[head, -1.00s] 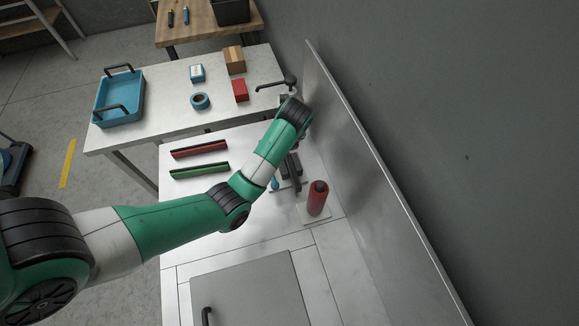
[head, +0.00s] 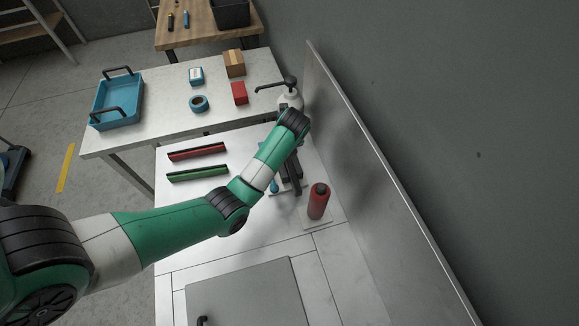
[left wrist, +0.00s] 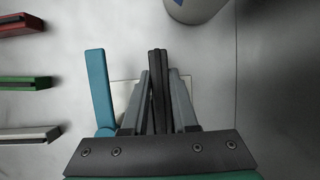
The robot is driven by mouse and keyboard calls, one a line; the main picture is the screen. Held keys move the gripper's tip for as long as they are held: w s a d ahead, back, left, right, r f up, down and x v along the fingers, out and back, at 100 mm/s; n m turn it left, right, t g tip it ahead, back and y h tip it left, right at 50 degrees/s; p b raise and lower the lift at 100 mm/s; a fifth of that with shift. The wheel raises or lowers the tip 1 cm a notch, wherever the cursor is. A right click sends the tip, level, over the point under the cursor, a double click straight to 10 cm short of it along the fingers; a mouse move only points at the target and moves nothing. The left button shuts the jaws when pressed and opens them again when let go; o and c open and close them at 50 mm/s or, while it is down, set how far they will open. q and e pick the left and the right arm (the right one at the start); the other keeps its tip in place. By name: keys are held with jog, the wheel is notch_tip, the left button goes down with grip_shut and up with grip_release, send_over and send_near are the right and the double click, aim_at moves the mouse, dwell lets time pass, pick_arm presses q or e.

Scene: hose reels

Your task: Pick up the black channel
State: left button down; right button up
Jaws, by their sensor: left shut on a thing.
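The black channel (left wrist: 158,88) is a dark, narrow strip standing on end in the left wrist view. My left gripper (left wrist: 159,76) is shut on it, with one grey finger along each side. In the head view the left gripper (head: 291,172) is partly hidden behind my own forearm, and the channel is hard to separate from the dark fingers there. A pale plate (left wrist: 125,92) shows behind the fingers; I cannot tell whether the channel touches it. My right gripper is not in view.
A blue upright piece (left wrist: 98,85) stands just left of the fingers. A red cylinder (head: 318,202) stands close right. A red channel (head: 197,152) and a green channel (head: 197,173) lie on the left. A white pump bottle (head: 290,97) and a wall panel (head: 370,170) are nearby.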

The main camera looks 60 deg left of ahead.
pick_arm(q)
jog(key=shift+r, duration=0.5)
notch_tip(320, 180, up, 2)
jog(key=shift+r+p, duration=0.25)
jog(key=shift+p, duration=0.5)
jog(key=s+d+r+p, duration=1)
jog(key=p, duration=0.5)
notch_tip(320, 180, up, 6)
jog(key=p, duration=0.8)
jog(key=shift+w+r, duration=0.2)
jog(key=shift+r, duration=0.05)
